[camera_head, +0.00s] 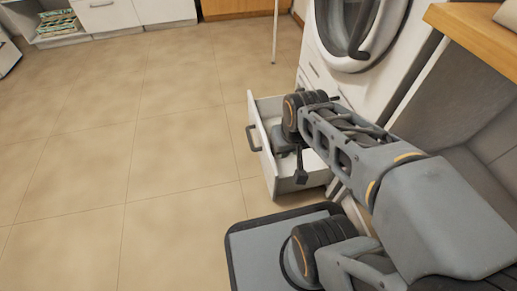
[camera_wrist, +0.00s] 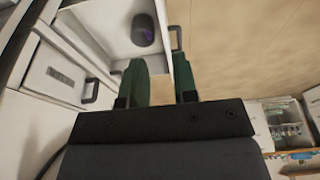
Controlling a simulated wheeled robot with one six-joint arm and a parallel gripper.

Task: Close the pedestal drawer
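The pedestal drawer (camera_head: 262,150) is pulled out from below the white front-loading machine. Its front panel and dark bar handle (camera_head: 253,139) face left over the floor. In the wrist view the drawer (camera_wrist: 112,28) is at the upper left, with its handle (camera_wrist: 176,40) at the top middle. My gripper (camera_wrist: 162,86) is open, its two green fingers apart. The drawer's front panel runs down toward the gap between them; I cannot tell whether they touch it. In the head view my wrist hangs over the open drawer and hides part of its inside.
A dark rounded object (camera_wrist: 143,29) lies in the drawer. A closed drawer front with a label (camera_wrist: 60,77) is beside it. The washing machine (camera_head: 350,40) stands behind, and a wooden counter (camera_head: 480,35) is at the right. The tiled floor (camera_head: 120,130) at the left is clear.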

